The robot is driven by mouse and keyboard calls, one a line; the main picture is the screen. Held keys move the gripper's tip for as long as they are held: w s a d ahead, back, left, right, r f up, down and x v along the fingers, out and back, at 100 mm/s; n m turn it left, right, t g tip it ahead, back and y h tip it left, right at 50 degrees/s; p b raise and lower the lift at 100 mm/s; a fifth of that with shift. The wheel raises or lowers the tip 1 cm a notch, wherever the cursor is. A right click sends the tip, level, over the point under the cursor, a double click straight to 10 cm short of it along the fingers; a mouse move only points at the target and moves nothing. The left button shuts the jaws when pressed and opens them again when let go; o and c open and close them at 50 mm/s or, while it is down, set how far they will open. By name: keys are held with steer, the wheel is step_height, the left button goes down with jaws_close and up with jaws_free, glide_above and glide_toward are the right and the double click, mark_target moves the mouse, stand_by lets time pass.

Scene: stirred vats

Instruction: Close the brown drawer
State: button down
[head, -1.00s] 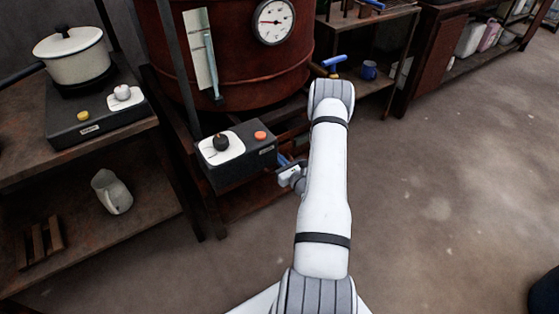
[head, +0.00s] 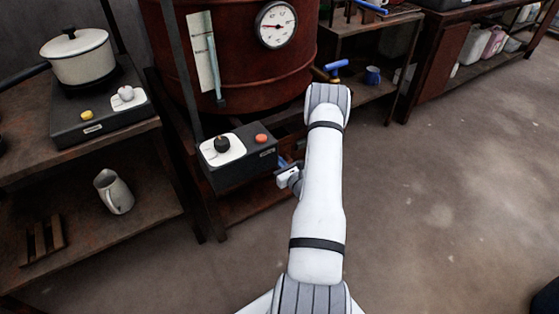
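No brown drawer shows clearly. A low reddish-brown board (head: 245,207) lies under the black control box, below the big rust-red vat (head: 235,75); I cannot tell whether it is a drawer or a shelf. My white arm reaches forward from the bottom centre and bends down to the left. My gripper (head: 287,174) is small in view, just right of the control box and close to the board. Its fingertips are partly hidden, so I cannot tell if it is open or shut, or whether it touches anything.
The black control box (head: 238,156) has a dark knob and an orange button. At left, a bench holds a pot (head: 77,57) on a hotplate, with a jug (head: 114,192) below. A blue-handled valve (head: 336,65) is behind my arm. The floor at right is clear.

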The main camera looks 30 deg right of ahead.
steer(key=s+p, duration=0.2)
steer(key=s, duration=1.1)
steer(key=shift+s+h+p, duration=0.3)
steer(key=shift+d+f, duration=0.1)
